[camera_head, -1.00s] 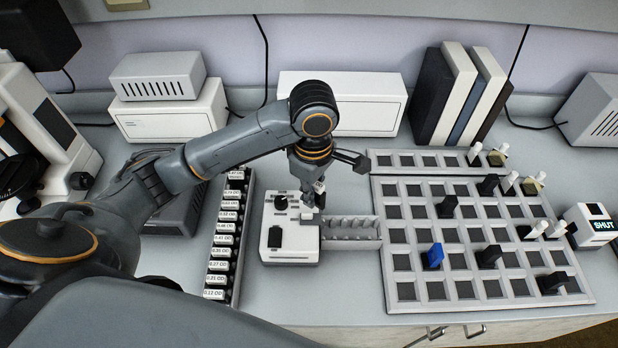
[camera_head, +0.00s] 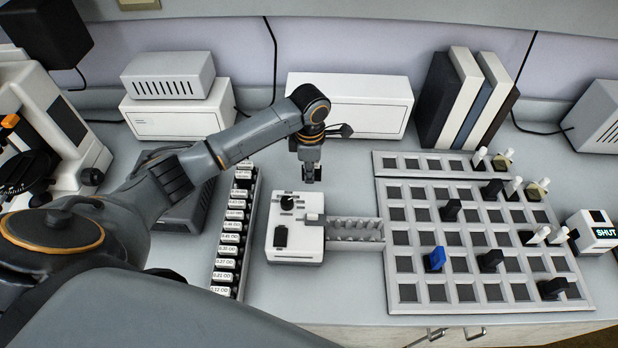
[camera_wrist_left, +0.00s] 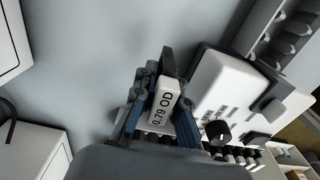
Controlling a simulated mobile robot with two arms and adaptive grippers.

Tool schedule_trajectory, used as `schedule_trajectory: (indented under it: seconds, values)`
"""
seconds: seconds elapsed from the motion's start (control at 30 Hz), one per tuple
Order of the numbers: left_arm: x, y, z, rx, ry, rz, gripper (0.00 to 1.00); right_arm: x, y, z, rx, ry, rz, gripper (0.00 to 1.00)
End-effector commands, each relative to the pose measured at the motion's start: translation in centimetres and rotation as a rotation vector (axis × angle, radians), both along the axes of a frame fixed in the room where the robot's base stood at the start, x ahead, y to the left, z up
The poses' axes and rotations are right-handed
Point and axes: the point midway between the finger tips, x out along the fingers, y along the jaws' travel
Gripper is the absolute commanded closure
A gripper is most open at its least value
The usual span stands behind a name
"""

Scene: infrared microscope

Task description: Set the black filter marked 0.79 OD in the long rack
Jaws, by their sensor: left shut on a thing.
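My left gripper (camera_head: 311,176) is shut on the black filter, held in the air behind the white device. In the left wrist view, the filter (camera_wrist_left: 165,104) sits between the fingers, its white label reading 0.79 OD toward the camera. In the head view the filter is small and dark under the fingers. The long narrow rack (camera_head: 241,289) stands left of the device, filled with a row of white-labelled filters; its far end is too small to read clearly. My right gripper is not in view.
The white device (camera_head: 296,252) has a black knob and an open slotted tray (camera_head: 355,237) on its right. A large grid board (camera_head: 436,290) with several black, white and blue pieces lies further right. White boxes (camera_head: 350,107) line the back. Bare bench lies behind the device.

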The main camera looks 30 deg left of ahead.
Motion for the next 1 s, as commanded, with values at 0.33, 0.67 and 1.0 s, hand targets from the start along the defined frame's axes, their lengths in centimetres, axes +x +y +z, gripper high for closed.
schedule_trajectory:
  seconds: [0.33,0.67,1.0]
  values:
    - [1.6,1.1,-3.4,0.001,0.002,-0.001,1.0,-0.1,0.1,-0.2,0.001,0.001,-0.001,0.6]
    - [1.6,1.0,-5.3,0.0,-0.002,-0.002,1.0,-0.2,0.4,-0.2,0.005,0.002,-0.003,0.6]
    - [1.6,1.0,-5.6,0.001,0.0,-0.002,0.66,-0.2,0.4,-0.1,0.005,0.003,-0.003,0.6]
